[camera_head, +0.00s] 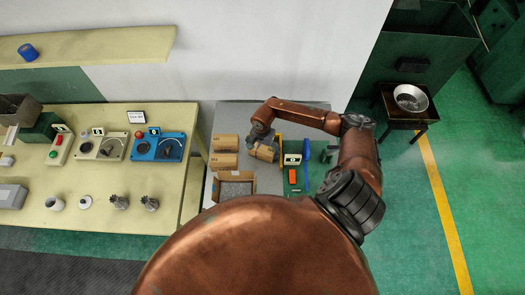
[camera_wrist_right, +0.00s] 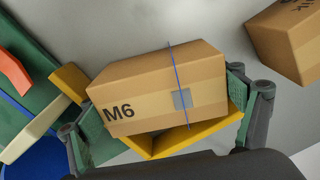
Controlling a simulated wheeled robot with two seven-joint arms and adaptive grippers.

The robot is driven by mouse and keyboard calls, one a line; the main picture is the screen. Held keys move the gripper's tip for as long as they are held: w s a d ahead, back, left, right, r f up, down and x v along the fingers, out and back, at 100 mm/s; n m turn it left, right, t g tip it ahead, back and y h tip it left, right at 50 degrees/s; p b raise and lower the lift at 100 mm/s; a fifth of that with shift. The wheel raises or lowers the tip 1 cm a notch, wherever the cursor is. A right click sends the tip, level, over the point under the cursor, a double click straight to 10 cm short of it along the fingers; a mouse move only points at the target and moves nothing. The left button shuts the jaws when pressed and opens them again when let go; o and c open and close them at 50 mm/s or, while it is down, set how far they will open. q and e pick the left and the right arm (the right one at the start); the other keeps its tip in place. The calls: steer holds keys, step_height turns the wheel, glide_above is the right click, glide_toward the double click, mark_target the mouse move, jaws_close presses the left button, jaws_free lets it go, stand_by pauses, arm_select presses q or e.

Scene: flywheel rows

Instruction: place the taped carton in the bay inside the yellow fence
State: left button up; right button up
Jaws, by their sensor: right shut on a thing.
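The held carton (camera_head: 264,153) is a small brown box marked M6 in the right wrist view (camera_wrist_right: 140,82), with a grey patch and a thin blue line across it. My right gripper (camera_head: 260,139) is shut on it, one finger at each end. The carton looks tilted in that view. The yellow fence (camera_wrist_right: 195,137) shows below and beside the carton, which hides much of the bay. In the head view a piece of yellow fence (camera_head: 279,140) stands just right of my gripper. I cannot tell whether the carton touches the surface. My left gripper is out of view.
Two other cartons (camera_head: 224,142) (camera_head: 223,161) stand left of my gripper on the grey table (camera_head: 225,115). An open box of grey parts (camera_head: 234,187) is in front of them. A green board (camera_head: 293,183) with an orange piece (camera_head: 292,175) lies to the right, near a blue upright piece (camera_head: 307,150).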

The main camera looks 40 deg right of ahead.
mark_target(262, 147)
steer(key=o, duration=1.6)
steer(key=shift+o, duration=0.6)
steer(key=shift+r, duration=0.15)
step_height(262, 147, up, 11)
steer(key=b, duration=0.2)
steer(key=shift+b, duration=0.35)
steer(key=shift+r, duration=0.45)
steer(key=shift+a, duration=0.1)
